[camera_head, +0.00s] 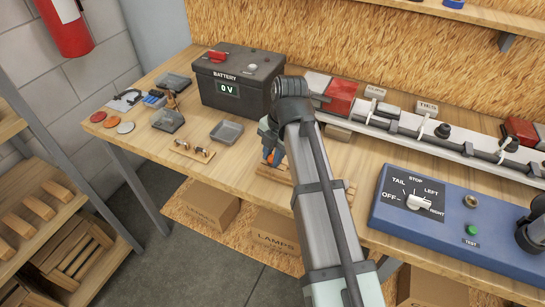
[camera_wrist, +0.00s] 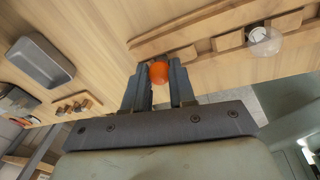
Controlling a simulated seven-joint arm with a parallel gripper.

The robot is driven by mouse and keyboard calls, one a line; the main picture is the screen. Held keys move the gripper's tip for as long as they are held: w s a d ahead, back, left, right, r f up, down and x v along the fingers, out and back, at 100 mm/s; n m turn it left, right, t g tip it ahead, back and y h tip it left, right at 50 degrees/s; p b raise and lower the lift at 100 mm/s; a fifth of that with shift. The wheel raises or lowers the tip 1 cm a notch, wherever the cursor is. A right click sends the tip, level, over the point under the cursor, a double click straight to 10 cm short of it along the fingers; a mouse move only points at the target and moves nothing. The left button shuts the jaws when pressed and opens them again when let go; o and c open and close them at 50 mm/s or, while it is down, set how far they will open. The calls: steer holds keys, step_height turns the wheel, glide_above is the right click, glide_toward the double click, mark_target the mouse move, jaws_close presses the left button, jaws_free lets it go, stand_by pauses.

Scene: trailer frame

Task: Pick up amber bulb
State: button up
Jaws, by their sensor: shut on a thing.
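The amber bulb (camera_wrist: 159,73) is an orange rounded bulb, seen between the two dark fingers of my gripper (camera_wrist: 160,84) in the wrist view. The fingers are shut on it. In the head view a small orange spot of the bulb (camera_head: 270,157) shows at my gripper (camera_head: 269,146), near the table's front edge. A wooden bulb holder (camera_wrist: 205,28) with notches lies close by and holds a clear bulb (camera_wrist: 265,37). The holder also shows in the head view (camera_head: 274,174), partly behind my arm. I cannot tell whether the amber bulb is clear of the holder.
A grey tray (camera_head: 227,132) and a small wooden rack with fuse-like pieces (camera_head: 192,150) stand to the left. The battery (camera_head: 236,82) reads 0 V behind. A blue switch box (camera_head: 455,222) and the long light bar (camera_head: 420,128) occupy the right.

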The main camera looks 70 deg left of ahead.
step_height(320, 180, up, 16)
steer(key=r, duration=0.1)
steer(key=w+d+m, duration=0.2)
steer(key=w+d, duration=0.2)
steer(key=w, duration=0.8)
steer(key=w+d+f+m, duration=0.15)
steer(key=w+d, duration=0.25)
steer(key=w, duration=0.7)
steer(key=w+d+m, duration=0.3)
steer(key=w+d, duration=0.2)
steer(key=w, duration=0.7)
steer(key=w+d+f+m+t+y, duration=0.1)
steer(key=w+d+m, duration=0.2)
steer(key=w+d, duration=1.55)
steer(key=w+d+f+m+t, duration=0.15)
steer(key=w+d+m, duration=0.25)
steer(key=w+d, duration=1.45)
steer(key=shift+m+g, duration=0.25)
steer(key=shift+w+a+f, duration=0.55)
steer(key=shift+w+a, duration=0.1)
steer(key=shift+w, duration=1.35)
steer(key=shift+w+a+f, duration=0.55)
steer(key=shift+w+a, duration=0.1)
steer(key=shift+w, duration=1.4)
steer(key=shift+w+a+f, duration=0.55)
steer(key=shift+w+a, duration=0.1)
steer(key=shift+w, duration=1.35)
steer(key=shift+f, duration=0.65)
